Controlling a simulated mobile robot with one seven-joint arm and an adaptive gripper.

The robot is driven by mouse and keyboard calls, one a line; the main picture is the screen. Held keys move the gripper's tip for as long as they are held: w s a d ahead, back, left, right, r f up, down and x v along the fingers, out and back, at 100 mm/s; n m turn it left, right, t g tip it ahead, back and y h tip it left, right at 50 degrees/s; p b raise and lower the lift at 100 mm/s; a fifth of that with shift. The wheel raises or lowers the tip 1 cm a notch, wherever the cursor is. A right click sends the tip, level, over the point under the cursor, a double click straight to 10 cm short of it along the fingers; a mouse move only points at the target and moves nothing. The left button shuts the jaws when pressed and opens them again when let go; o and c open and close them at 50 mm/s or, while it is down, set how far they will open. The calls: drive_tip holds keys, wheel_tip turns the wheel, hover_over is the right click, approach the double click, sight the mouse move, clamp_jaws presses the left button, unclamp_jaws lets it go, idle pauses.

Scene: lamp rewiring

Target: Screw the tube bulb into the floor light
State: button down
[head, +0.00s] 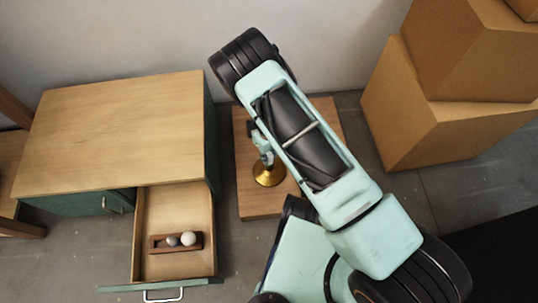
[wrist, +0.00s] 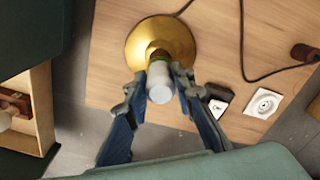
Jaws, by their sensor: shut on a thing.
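The floor light (head: 268,174) has a round brass base and stands on a wooden board; its base (wrist: 137,45) fills the upper middle of the wrist view. The white tube bulb (wrist: 160,82) is upright in line with the light's stem, its rounded white end towards the wrist camera. My gripper (wrist: 160,90) is shut on the tube bulb, one finger on each side. In the head view my gripper (head: 263,147) is partly hidden by my arm, just above the brass base.
A green cabinet (head: 120,125) with a wooden top stands left, its drawer (head: 165,205) open. A white wall-type socket (wrist: 264,102) and dark cord (wrist: 242,45) lie on the board. Cardboard boxes (head: 405,115) stand right.

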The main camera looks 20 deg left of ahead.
drive_tip(key=shift+m, duration=1.4)
drive_tip(key=c, duration=1.6)
unclamp_jaws()
drive_tip(key=shift+r, duration=0.1)
wheel_tip(320, 180, up, 12)
drive_tip(key=shift+f, duration=0.1)
